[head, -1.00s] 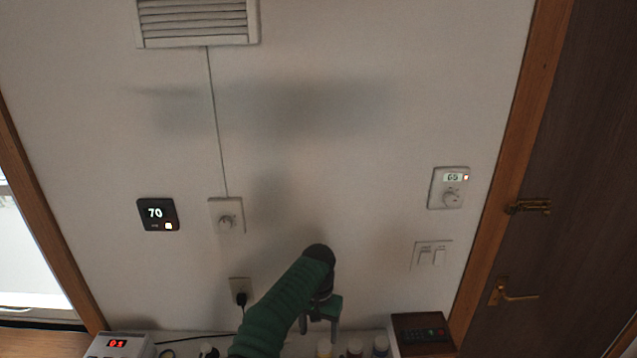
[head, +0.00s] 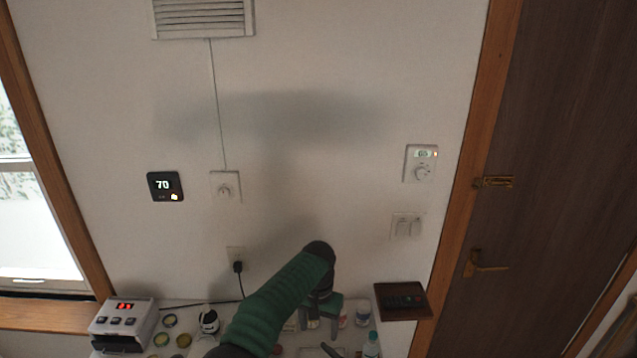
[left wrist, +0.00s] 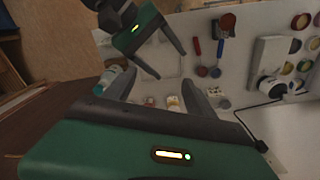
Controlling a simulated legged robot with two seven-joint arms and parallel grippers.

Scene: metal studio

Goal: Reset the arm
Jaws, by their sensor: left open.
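My left arm, dark green and ribbed, rises from the bottom of the head view. Its left gripper (head: 322,326) points down over the table in front of the wall. In the left wrist view the left gripper (left wrist: 158,80) has its two grey fingers apart with nothing held between them. My right gripper (left wrist: 170,64) shows beyond it in the left wrist view, its two dark fingers spread and empty.
The table holds a grey device with a red display (head: 124,318), several jars and a bottle (head: 371,345). A dark box (head: 402,300) stands right of my left gripper. Behind are wall thermostats (head: 165,186) (head: 420,163), switches (head: 406,227) and a brown door (head: 545,180).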

